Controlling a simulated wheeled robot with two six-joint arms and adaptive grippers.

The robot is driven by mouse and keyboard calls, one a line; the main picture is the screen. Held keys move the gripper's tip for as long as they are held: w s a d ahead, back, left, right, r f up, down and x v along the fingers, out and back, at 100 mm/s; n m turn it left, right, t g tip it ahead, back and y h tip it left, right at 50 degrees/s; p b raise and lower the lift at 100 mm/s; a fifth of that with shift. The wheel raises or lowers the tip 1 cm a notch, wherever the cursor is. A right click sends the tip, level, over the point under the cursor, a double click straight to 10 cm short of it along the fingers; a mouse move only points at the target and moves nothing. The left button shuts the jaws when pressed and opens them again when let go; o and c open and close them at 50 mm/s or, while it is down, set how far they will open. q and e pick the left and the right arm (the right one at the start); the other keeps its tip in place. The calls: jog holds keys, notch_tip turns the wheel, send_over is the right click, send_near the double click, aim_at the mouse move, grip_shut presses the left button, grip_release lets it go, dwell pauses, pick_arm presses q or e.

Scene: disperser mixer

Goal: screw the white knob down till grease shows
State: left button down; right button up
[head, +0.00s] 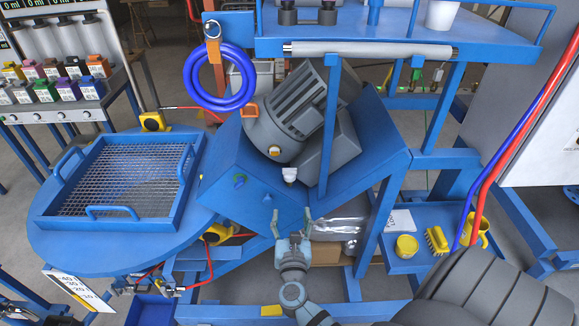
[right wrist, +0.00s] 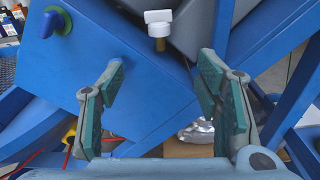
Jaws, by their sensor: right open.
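The white knob (head: 289,174) sits on the upper front of the blue machine housing, just below the grey motor. In the right wrist view the white knob (right wrist: 159,24) shows a flat upright tab and a brass-coloured stem under it. My right gripper (head: 291,222) is open and empty, below the knob and apart from it. In the right wrist view its two fingers (right wrist: 160,80) stand wide apart, with the knob beyond them near the top. No grease can be made out at the stem. My left gripper is not in view.
A blue-green knob (right wrist: 55,22) sits left of the white knob on the blue housing (head: 250,205). A grey motor (head: 295,115) is above. A blue post (head: 329,130) stands close on the right. A mesh tray (head: 125,170) is at left; a yellow cup (head: 406,246) is at right.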

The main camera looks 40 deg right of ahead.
aim_at(289, 172)
jog(key=shift+n+h, duration=0.3)
jog(key=shift+n, duration=0.1)
jog(key=r+x, duration=0.1)
jog(key=x, duration=0.3)
jog(key=b+x, duration=0.1)
jog(key=x, duration=0.4)
jog(key=r+x, duration=0.1)
jog(key=x, duration=0.4)
jog(key=shift+w+a+r, duration=0.1)
jog(key=shift+w+r, duration=0.1)
jog(key=shift+r, duration=0.1)
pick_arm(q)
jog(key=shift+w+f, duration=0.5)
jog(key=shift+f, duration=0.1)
pick_arm(e)
jog(key=shift+w+d+r, duration=0.1)
jog(key=shift+w+d, duration=0.15)
jog(key=shift+w, duration=0.05)
jog(key=c, duration=1.2)
jog(key=shift+o, duration=0.2)
pick_arm(q)
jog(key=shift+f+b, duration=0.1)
jog(key=shift+b, duration=0.25)
